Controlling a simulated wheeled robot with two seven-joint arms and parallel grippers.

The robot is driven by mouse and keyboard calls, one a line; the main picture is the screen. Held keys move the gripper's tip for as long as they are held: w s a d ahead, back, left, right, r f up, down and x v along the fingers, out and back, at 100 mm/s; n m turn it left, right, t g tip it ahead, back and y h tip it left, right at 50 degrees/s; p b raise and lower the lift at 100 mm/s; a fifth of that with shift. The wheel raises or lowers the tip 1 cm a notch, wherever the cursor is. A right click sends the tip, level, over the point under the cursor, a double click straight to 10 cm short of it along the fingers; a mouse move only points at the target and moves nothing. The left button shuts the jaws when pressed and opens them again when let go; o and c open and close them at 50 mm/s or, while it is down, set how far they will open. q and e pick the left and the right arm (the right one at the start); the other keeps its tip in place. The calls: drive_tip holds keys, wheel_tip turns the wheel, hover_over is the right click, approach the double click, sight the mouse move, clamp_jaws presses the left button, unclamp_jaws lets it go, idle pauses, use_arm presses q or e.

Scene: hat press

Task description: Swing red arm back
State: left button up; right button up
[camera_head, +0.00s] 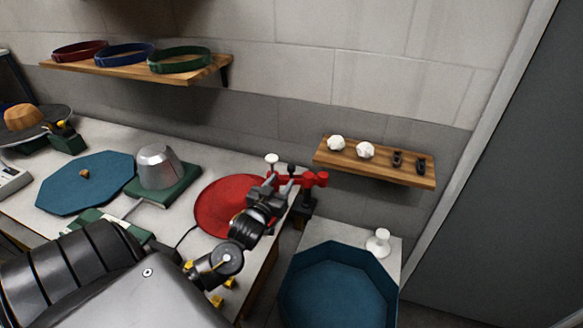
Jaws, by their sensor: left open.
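The red arm (314,180) is at the right end of the long bench, on a dark mount. Part of it is hidden behind my left gripper. My left gripper (281,178) is open and overlaps the left part of the red arm in the picture; I cannot tell whether they touch. A round red disc (212,207) lies on the bench left of the gripper, partly covered by my left arm. My right gripper is out of view.
A silver hat block (158,167) on a green base and a blue octagonal board (80,184) stand farther left. A blue octagonal tray (322,252) is at the lower right. A wooden shelf (396,172) is on the wall above, with white pieces and dark knobs.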

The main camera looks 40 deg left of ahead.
sight(290, 170)
use_arm(q)
drive_tip(key=p+x, duration=0.1)
drive_tip(key=x, duration=0.6)
drive_tip(key=shift+w+p, duration=0.2)
drive_tip(key=shift+p, duration=0.2)
drive_tip(key=shift+w+a+f, duration=0.1)
drive_tip(key=shift+w+f, duration=0.05)
drive_tip(key=shift+w, duration=0.35)
clamp_jaws()
